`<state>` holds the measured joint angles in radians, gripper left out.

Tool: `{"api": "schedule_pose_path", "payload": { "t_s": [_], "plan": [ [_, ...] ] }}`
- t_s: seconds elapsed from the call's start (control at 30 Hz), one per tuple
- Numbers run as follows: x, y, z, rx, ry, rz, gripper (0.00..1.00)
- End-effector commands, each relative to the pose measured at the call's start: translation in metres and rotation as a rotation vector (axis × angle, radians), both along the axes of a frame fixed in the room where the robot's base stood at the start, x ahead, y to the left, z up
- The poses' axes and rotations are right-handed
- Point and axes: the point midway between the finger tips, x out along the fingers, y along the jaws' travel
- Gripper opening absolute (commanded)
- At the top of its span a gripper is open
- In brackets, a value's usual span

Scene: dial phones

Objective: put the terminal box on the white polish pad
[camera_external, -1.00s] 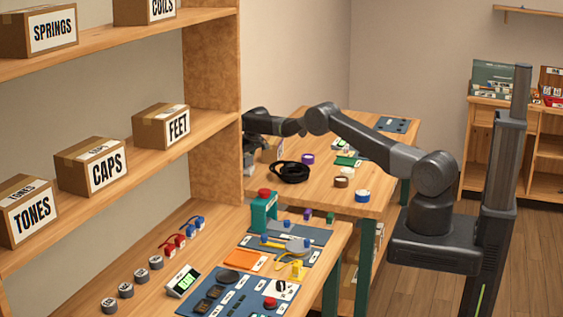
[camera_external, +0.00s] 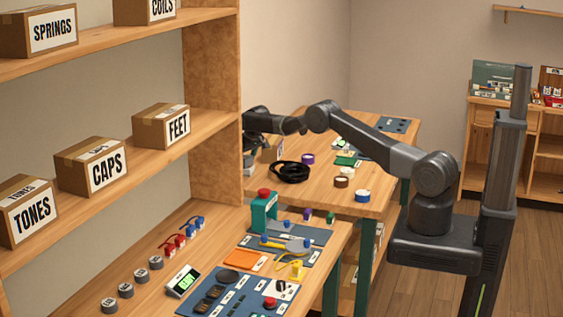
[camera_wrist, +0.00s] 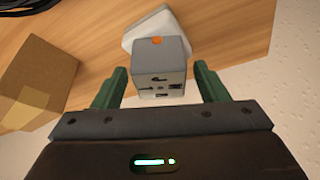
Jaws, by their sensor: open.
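A grey terminal box (camera_wrist: 162,70) with an orange dot on top and dark port marks on its face is in the wrist view. It stands between the two green fingers of my open gripper (camera_wrist: 158,82), with visible gaps on both sides. A white pad (camera_wrist: 150,25) with rounded corners shows just behind the box, which overlaps it in the picture. I cannot tell how fully the box rests on it. In the external view my gripper is at the far left end of the back table, mostly hidden by the shelf side.
A cardboard box (camera_wrist: 38,82) stands left of my gripper in the wrist view. The wooden back table (camera_external: 325,190) holds a black cable coil (camera_external: 290,172), tape rolls and small parts. The tall shelf panel (camera_external: 213,110) is close to my gripper in the external view.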

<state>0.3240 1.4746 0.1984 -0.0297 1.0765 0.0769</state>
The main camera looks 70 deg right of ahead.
Motion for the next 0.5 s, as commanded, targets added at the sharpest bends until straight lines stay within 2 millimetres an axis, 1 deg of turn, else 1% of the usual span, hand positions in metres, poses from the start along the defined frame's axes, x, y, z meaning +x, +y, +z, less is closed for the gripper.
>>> {"api": "schedule_pose_path", "payload": {
  "t_s": [0.17, 0.5],
  "plan": [
    [-0.008, 0.004, 0.021, -0.001, -0.002, 0.0, 0.67],
    [-0.028, 0.012, 0.073, -0.001, -0.002, 0.0, 0.67]
  ]
}}
